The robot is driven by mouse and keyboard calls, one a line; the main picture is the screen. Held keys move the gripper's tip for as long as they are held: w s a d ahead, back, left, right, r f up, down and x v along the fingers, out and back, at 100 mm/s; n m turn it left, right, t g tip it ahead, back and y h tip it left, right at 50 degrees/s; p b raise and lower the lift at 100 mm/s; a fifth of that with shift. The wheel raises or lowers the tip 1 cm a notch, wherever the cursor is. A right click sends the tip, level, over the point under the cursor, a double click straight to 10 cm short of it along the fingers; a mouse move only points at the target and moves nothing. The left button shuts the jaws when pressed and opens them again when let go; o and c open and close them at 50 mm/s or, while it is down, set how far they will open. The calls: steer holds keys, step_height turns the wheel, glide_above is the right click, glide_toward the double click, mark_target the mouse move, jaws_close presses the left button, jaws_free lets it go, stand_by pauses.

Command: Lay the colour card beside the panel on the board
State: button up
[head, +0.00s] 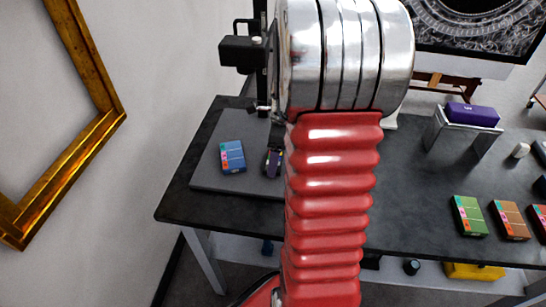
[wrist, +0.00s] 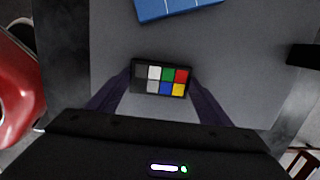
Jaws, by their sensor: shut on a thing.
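The colour card (wrist: 160,80), a small dark card with two rows of coloured squares, is between the fingers of my gripper (wrist: 161,86) in the wrist view. My gripper is shut on its two short ends. A blue panel (head: 233,156) with small coloured patches along its left side lies on the dark grey board (head: 215,181). The panel's edge also shows at the top of the wrist view (wrist: 178,8), apart from the card. In the head view my gripper is just right of the panel, partly hidden by my arm. I cannot tell whether the card touches the board.
A black camera stand (head: 243,50) rises behind the board. On the dark table (head: 400,215), a green block (head: 469,216), a brown block (head: 510,220) and a grey stand (head: 463,136) bearing a purple block (head: 472,114) stand to the right. A gilt frame (head: 95,135) hangs at left.

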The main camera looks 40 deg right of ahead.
steer(key=shift+f, duration=0.1)
steer(key=o, duration=1.1)
steer(key=r, duration=0.8)
steer(key=s+d+r, duration=0.1)
steer(key=r, duration=0.3)
steer(key=shift+s+r, duration=0.1)
steer(key=shift+n, duration=0.3)
